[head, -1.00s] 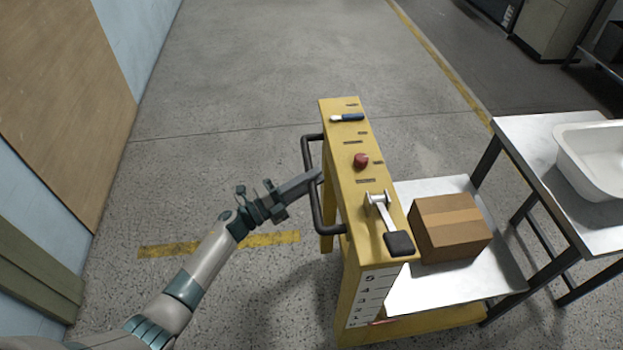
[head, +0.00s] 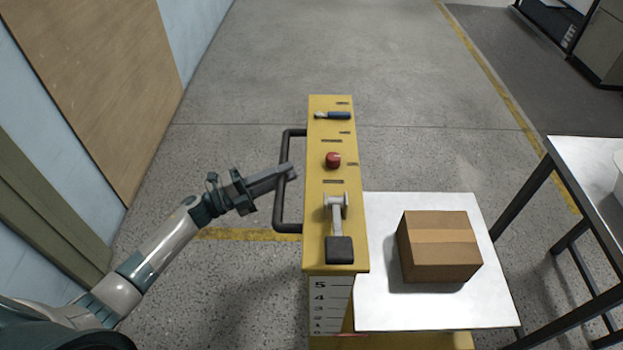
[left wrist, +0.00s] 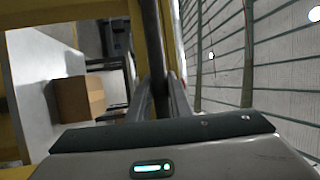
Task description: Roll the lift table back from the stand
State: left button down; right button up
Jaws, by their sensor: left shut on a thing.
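The yellow lift table (head: 318,240) stands upright in the middle of the head view, with a black handle bar (head: 279,205) on its left side. My left gripper (head: 288,172) is shut on that handle bar; the bar also runs between the fingers in the left wrist view (left wrist: 153,50). The table's white platform (head: 380,312) carries a brown cardboard box (head: 440,250). The stand (head: 590,150) is at the right, apart from the platform. My right gripper is out of view.
A blue wall with a wooden panel (head: 100,80) runs along the left. The speckled floor (head: 350,60) behind the lift table is clear. A yellow floor line (head: 490,75) runs on the right, with a grey cabinet (head: 603,45) at the far right.

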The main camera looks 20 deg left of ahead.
pick_arm(q)
jog(key=shift+s+a+b, duration=0.25)
jog(key=shift+a, duration=0.65)
jog(key=shift+s+a+b, duration=0.25)
jog(key=shift+a, duration=0.6)
jog(key=c, duration=1.6)
grip_release()
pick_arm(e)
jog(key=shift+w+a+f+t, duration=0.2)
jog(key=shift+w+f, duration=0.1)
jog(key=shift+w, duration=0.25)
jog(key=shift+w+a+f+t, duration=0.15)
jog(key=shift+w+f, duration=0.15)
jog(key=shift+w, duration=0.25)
